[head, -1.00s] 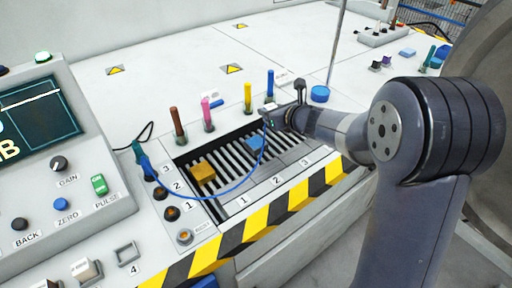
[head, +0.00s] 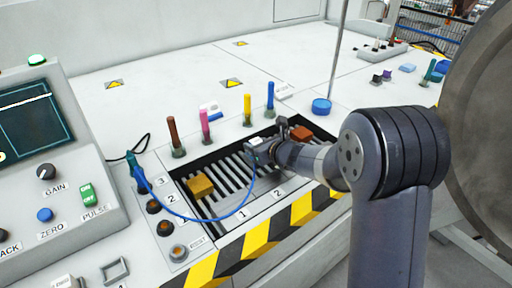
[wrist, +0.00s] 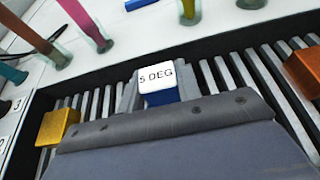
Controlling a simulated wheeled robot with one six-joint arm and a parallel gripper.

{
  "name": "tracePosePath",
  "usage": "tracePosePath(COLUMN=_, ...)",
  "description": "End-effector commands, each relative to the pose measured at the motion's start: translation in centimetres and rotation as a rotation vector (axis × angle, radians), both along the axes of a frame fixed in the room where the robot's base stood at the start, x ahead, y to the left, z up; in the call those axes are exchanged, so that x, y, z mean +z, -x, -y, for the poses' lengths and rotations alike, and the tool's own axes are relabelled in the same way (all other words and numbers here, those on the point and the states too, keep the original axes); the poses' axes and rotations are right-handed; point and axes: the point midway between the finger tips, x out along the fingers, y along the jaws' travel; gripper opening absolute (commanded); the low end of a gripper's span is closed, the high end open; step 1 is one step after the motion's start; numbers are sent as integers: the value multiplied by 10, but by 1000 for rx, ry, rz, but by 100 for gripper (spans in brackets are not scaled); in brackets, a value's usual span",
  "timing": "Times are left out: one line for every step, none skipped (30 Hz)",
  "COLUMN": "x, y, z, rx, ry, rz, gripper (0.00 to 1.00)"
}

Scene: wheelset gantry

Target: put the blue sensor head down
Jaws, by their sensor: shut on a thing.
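The blue sensor head (wrist: 160,97), with a white top marked "5 DEG", sits between the fingers of my gripper (wrist: 157,88) in the wrist view. My gripper is shut on it, over the middle of the slatted tray (head: 228,168). In the head view my gripper (head: 258,146) mostly hides the sensor head. A blue cable (head: 222,217) loops from a connector at the left to the gripper. I cannot tell whether the sensor head's underside touches the slats.
A yellow-orange block (head: 200,185) lies on the slats to the left, a red-orange block (head: 301,133) to the right. Brown (head: 173,132), pink (head: 205,125), yellow (head: 248,108) and blue (head: 270,97) upright handles line the tray's back edge. A control panel (head: 45,165) stands left.

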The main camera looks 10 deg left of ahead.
Motion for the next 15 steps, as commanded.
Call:
tracePosePath(x=1, y=0, z=0, rx=0, ry=0, rz=1, gripper=8)
tracePosePath(x=1, y=0, z=0, rx=0, ry=0, rz=1, gripper=8)
tracePosePath(x=1, y=0, z=0, rx=0, ry=0, rz=1, gripper=8)
tracePosePath(x=1, y=0, z=0, rx=0, ry=0, rz=1, gripper=8)
tracePosePath(x=1, y=0, z=0, rx=0, ry=0, rz=1, gripper=8)
tracePosePath(x=1, y=0, z=0, rx=0, ry=0, rz=1, gripper=8)
tracePosePath(x=0, y=0, z=0, rx=0, ry=0, rz=1, gripper=8)
tracePosePath(x=-1, y=0, z=0, rx=0, ry=0, rz=1, gripper=8)
tracePosePath(x=-3, y=0, z=0, rx=0, ry=0, rz=1, gripper=8)
tracePosePath(x=-3, y=0, z=0, rx=0, ry=0, rz=1, gripper=8)
tracePosePath(x=-3, y=0, z=0, rx=0, ry=-1, rz=1, gripper=34)
tracePosePath(x=-2, y=0, z=0, rx=0, ry=-1, rz=1, gripper=37)
tracePosePath(x=-2, y=0, z=0, rx=0, ry=0, rz=0, gripper=40)
tracePosePath(x=-2, y=0, z=0, rx=0, ry=0, rz=0, gripper=42)
tracePosePath(x=-2, y=0, z=0, rx=0, ry=1, rz=1, gripper=46)
